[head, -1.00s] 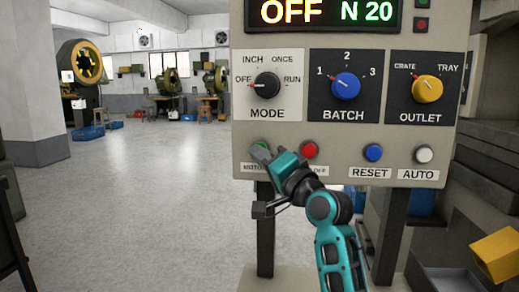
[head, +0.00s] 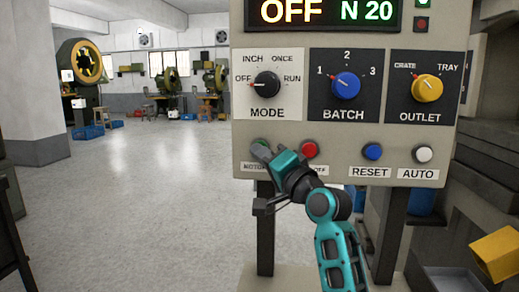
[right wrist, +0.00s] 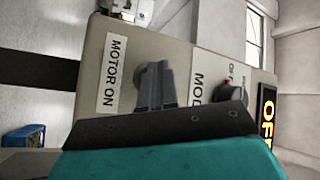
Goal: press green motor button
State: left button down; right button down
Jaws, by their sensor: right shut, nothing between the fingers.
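The green motor button (head: 261,142) is at the lower left of the beige control panel (head: 336,153), partly hidden behind my right gripper's fingertips. My right gripper (head: 262,152) is shut and empty, its tips right in front of the button. In the right wrist view, the closed fingers (right wrist: 153,86) overlap the button, with a sliver of green (right wrist: 143,72) showing beside the "MOTOR ON" label (right wrist: 114,75). I cannot tell whether the tips touch or press it. My left gripper is not in view.
A red button (head: 309,149) sits just right of the gripper, with blue (head: 373,152) and white (head: 423,154) buttons farther right. The mode knob (head: 267,85) above points to OFF. The display (head: 322,13) reads "OFF N 20". Open floor lies left.

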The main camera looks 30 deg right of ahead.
dwell(0.4)
jog(key=shift+s+a+p, duration=0.5)
jog(key=shift+s+p, duration=0.05)
jog(key=shift+s, duration=0.15)
jog(key=s+a+p, duration=0.1)
jog(key=s, duration=0.1)
jog(key=s+a+p, duration=0.1)
jog(key=s+a, duration=0.1)
dwell(0.3)
dwell(0.7)
